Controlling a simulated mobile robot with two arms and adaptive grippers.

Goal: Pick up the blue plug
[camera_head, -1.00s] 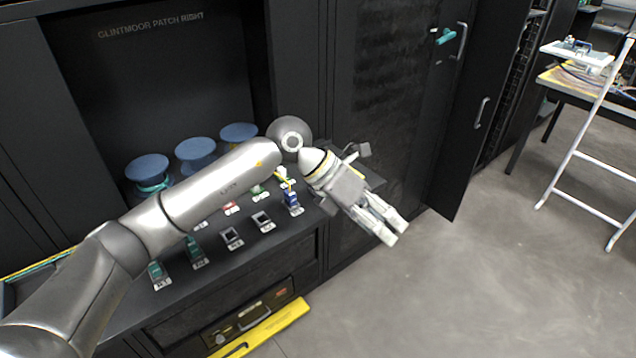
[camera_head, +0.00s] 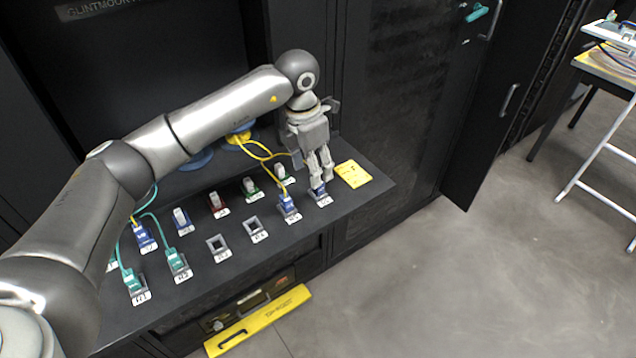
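My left gripper (camera_head: 320,179) points down at the right end of the black shelf. Its two fingers show a narrow gap between them. A blue plug (camera_head: 319,190) stands in a labelled socket right below the fingertips, partly hidden by them; I cannot tell whether they touch it. Another blue plug (camera_head: 288,207) with a yellow cable stands in the socket to its left. More blue plugs stand further left, one (camera_head: 182,221) with a white top and one (camera_head: 144,238) near the arm. My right gripper is not in view.
Green plugs (camera_head: 178,264) with cables, a red plug (camera_head: 217,206) and empty grey sockets (camera_head: 217,249) share the shelf (camera_head: 190,308). A yellow card (camera_head: 353,174) lies right of the gripper. A yellow bar (camera_head: 262,322) lies below.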

